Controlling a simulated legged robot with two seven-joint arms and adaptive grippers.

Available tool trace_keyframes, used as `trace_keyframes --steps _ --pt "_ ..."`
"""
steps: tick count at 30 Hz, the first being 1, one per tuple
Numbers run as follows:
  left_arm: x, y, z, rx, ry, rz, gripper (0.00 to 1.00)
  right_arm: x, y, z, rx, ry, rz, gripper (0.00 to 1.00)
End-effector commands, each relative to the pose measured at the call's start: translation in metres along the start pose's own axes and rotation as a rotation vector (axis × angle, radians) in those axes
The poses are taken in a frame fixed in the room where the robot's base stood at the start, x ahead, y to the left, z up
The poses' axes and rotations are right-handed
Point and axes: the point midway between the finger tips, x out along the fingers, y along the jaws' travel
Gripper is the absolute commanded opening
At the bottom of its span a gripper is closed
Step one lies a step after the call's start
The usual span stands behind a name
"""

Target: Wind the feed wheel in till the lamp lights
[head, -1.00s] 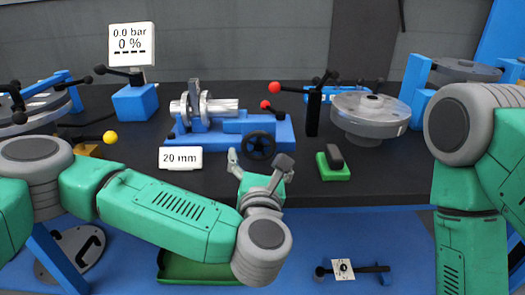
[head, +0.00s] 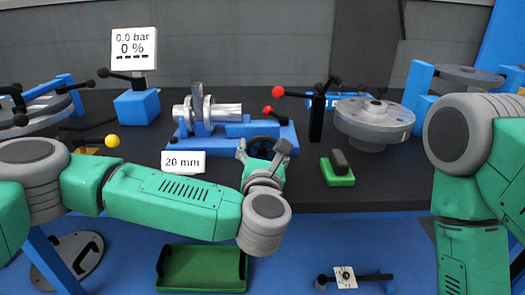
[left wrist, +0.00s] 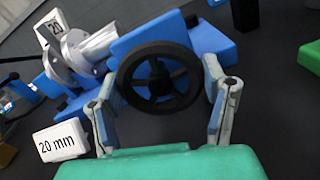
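The feed wheel (head: 262,141) is a black spoked handwheel on the front of a blue slide unit (head: 272,129). In the left wrist view the wheel (left wrist: 157,84) faces me, with one finger on each side of its rim. My left gripper (head: 263,150) is open around the wheel. Whether the fingers touch the rim, I cannot tell. A silver flanged shaft piece (head: 213,111) sits on the blue unit, left of the wheel. A white card reading 20 mm (head: 184,162) stands in front. I cannot make out a lit lamp. My right gripper is out of view.
A display (head: 134,49) reads 0.0 bar and 0 %. A red-knobbed lever post (head: 318,118) and a round metal flange (head: 374,121) stand to the right. A green block with a dark top (head: 339,172) lies near the table's front edge. A green tray (head: 203,268) is below.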

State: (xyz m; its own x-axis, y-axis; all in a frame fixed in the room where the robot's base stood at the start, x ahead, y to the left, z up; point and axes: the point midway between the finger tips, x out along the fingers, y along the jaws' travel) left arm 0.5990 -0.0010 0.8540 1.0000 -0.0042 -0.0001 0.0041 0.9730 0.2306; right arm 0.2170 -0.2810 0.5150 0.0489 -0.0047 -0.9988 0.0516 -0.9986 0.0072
Motion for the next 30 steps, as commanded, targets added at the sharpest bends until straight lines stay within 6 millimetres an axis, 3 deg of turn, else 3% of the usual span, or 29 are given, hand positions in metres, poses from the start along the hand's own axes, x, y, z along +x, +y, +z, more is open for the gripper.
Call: trace_keyframes --steps 11,30 --pt "0.001 0.001 -0.004 -0.087 0.006 0.006 0.37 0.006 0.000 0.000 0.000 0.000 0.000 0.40" --pt "0.000 0.000 -0.007 -0.646 0.006 0.002 0.37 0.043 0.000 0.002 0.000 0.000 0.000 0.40"
